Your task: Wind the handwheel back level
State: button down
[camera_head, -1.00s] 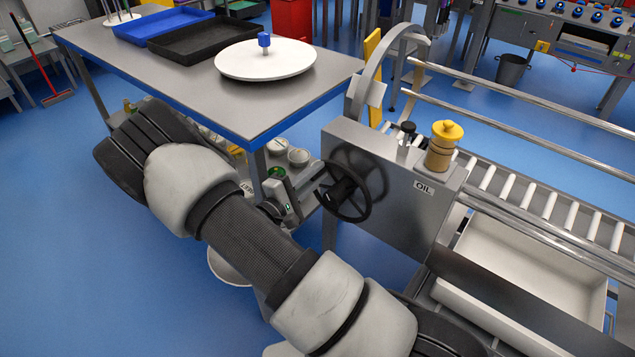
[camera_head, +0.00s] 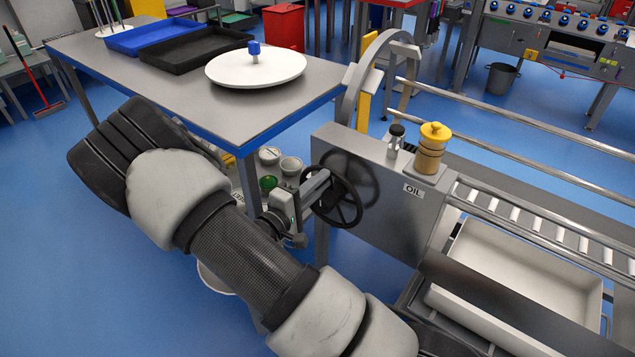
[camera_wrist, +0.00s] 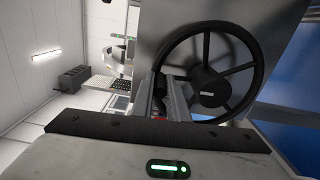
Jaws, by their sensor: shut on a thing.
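The black handwheel (camera_head: 339,191) is mounted on the side of a grey gearbox housing (camera_head: 385,205). Its rim, spokes and hub fill the middle of the wrist view (camera_wrist: 208,88). My gripper (camera_head: 319,185) reaches the wheel from the left and is shut on the left part of its rim; in the wrist view my fingers (camera_wrist: 165,97) close there, with the exact contact partly hidden. A yellow-capped oil cup (camera_head: 432,148) and a small black-topped fitting (camera_head: 395,138) stand on the housing. A white tub (camera_head: 515,275) lies to the right, below a roller row.
A steel table (camera_head: 215,110) with a blue tray (camera_head: 155,35), a black tray (camera_head: 195,50) and a white disc (camera_head: 256,68) stands close behind my arm. A grey curved arch (camera_head: 362,85) and long rails (camera_head: 520,118) rise behind the housing. Blue floor is open at left.

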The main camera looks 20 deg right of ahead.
jog(key=shift+s+d+r, duration=0.15)
jog(key=shift+s+d, duration=0.05)
jog(key=shift+d, duration=0.15)
jog(key=c, duration=1.7)
grip_release()
jog(key=shift+a, duration=0.1)
jog(key=shift+s+a, duration=0.15)
jog(key=shift+a, duration=0.35)
jog(key=p+v, duration=0.2)
jog(key=v, duration=1.4)
jog(key=shift+s+a, duration=0.1)
